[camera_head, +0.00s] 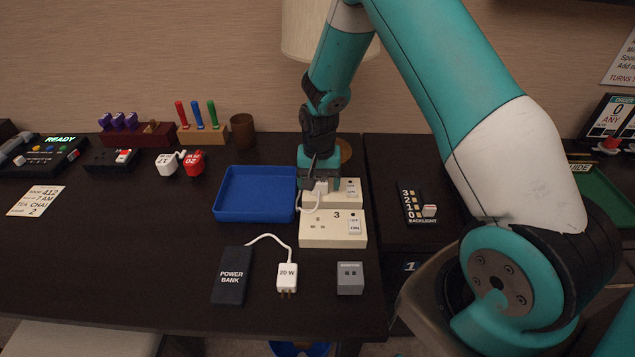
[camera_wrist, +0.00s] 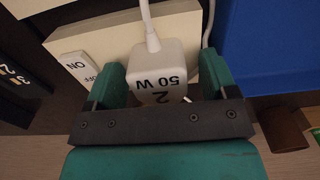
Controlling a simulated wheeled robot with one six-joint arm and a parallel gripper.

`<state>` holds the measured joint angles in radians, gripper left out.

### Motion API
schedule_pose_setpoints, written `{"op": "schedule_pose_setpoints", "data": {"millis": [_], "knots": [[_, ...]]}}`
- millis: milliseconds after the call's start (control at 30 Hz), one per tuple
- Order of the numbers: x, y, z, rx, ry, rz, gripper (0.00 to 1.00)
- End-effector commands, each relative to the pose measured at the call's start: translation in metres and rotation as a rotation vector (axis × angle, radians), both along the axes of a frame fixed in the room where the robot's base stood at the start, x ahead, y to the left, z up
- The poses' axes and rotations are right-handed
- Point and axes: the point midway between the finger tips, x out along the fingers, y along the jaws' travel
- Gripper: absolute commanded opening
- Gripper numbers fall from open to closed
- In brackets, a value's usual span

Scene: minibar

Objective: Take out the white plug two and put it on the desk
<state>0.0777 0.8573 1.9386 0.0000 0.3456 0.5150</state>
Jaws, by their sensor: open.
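The white plug two (camera_wrist: 162,75), marked "2" and "50 W", sits at the far cream socket box (camera_wrist: 95,45), with its white cable running away from it. In the head view the plug (camera_head: 321,187) is partly hidden by my gripper (camera_head: 319,180). My gripper (camera_wrist: 165,90) is open, with one green finger on each side of the plug. Contact between fingers and plug cannot be told. The box has an ON/OFF switch (camera_head: 351,188) beside the plug. The dark desk (camera_head: 150,270) spreads to the left and front.
A blue tray (camera_head: 255,215) stands left of the sockets. Socket box 3 (camera_head: 333,240) is in front, with a power bank (camera_head: 232,277), a 20 W plug (camera_head: 287,277) and a grey adapter (camera_head: 350,279) nearer the desk's front edge. The desk's left front is clear.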

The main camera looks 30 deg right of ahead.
Motion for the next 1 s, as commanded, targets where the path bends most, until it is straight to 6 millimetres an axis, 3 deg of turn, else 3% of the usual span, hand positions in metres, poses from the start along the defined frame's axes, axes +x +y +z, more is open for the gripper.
{"op": "schedule_pose_setpoints", "data": {"millis": [233, 500, 533, 1000], "knots": [[0.000, 0.000, 0.000, 0.000, 0.000, 0.000, 0.76], [0.000, 0.000, 0.000, 0.000, 0.000, 0.000, 0.14], [0.000, 0.000, 0.000, 0.000, 0.000, 0.000, 0.11], [0.000, 0.000, 0.015, 0.000, 0.000, 0.000, 0.11]]}}
